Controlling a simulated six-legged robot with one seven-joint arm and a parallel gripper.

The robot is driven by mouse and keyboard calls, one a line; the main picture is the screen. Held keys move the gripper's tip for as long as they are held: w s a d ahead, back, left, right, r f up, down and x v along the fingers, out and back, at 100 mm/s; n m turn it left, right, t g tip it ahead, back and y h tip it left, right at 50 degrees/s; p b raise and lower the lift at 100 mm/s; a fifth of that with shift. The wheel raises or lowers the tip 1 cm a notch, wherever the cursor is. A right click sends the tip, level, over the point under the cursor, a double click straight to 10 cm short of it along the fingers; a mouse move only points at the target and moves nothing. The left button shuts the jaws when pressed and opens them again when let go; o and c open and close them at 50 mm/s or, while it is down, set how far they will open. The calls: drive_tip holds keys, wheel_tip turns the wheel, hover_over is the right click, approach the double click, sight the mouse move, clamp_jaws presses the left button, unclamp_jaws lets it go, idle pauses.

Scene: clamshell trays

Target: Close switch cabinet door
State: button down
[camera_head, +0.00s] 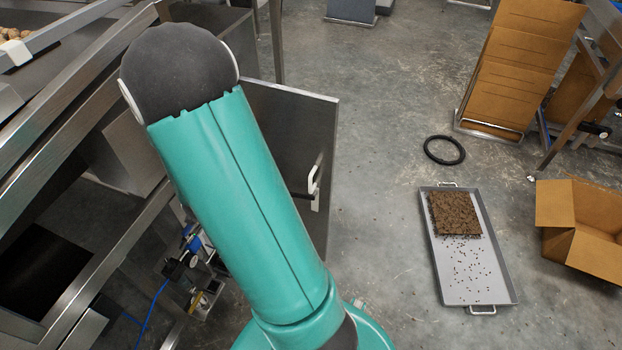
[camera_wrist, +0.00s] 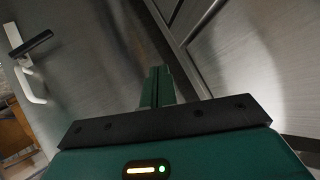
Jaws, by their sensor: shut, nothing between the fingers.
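The switch cabinet door (camera_head: 290,125) is a grey metal panel standing open, swung out from the steel frame on the left. Its handle (camera_head: 315,182) is white and dark, near the outer edge. In the wrist view the door (camera_wrist: 85,70) fills the left side, with the handle (camera_wrist: 30,65) at upper left. My gripper (camera_wrist: 158,78) shows in the wrist view with its green fingers together and nothing between them. It is beside the door face; I cannot tell whether it touches. In the head view my arm hides the gripper and part of the door.
Wiring and electrical parts (camera_head: 195,275) with a blue cable show below the steel frame (camera_head: 60,125) at left. On the floor to the right are a grey tray (camera_head: 481,270), a black ring (camera_head: 444,150) and an open cardboard box (camera_head: 585,225).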

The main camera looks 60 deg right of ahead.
drive_tip(key=s+d+f+m+g+h, duration=0.2)
drive_tip(key=s+d+f+h, duration=0.1)
drive_tip(key=s+d+f, duration=0.25)
drive_tip(key=m+g+h, duration=0.2)
drive_tip(key=g+h, duration=0.3)
drive_tip(key=h, duration=0.2)
approach(323, 176)
drive_tip(key=d, duration=0.7)
drive_tip(key=shift+w, duration=0.2)
